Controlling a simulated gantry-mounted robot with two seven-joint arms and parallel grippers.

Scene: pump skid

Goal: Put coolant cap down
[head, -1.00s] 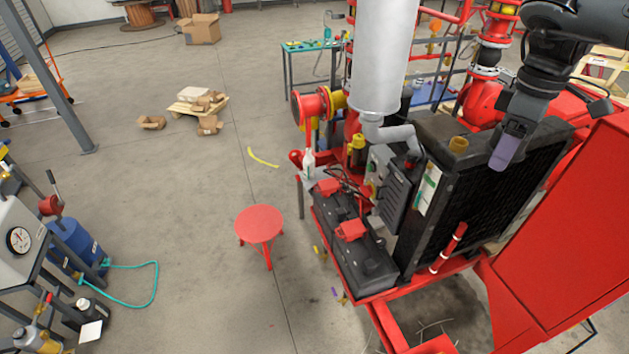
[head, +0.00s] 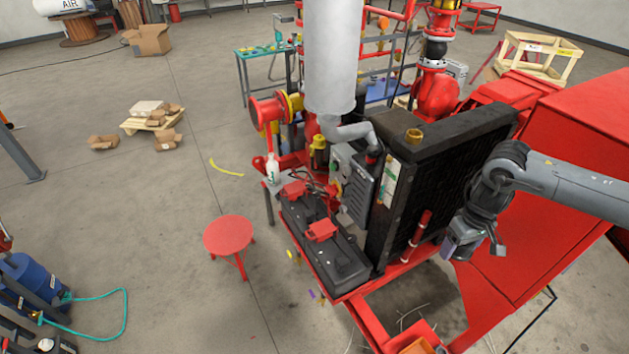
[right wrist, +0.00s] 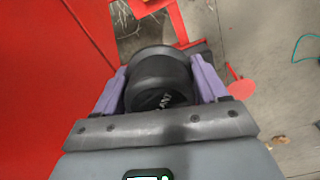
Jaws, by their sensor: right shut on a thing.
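The black coolant cap (right wrist: 160,80) is a round, ribbed cap between the two purple fingers of my right gripper (right wrist: 162,84) in the right wrist view. The gripper is shut on it. In the head view my right gripper (head: 461,246) hangs in front of the black radiator's right side, beside the red enclosure and above the skid's red frame. The cap cannot be made out there. The radiator (head: 440,190) has an uncovered brass filler neck (head: 414,136) on top. My left gripper is not in view.
The red enclosure (head: 570,200) stands close to my right arm. A red-and-white striped tube (head: 417,236) stands by the radiator. Black batteries (head: 325,250) lie left of it. A red stool (head: 229,237) stands on open floor. The skid's red frame (head: 375,325) runs below.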

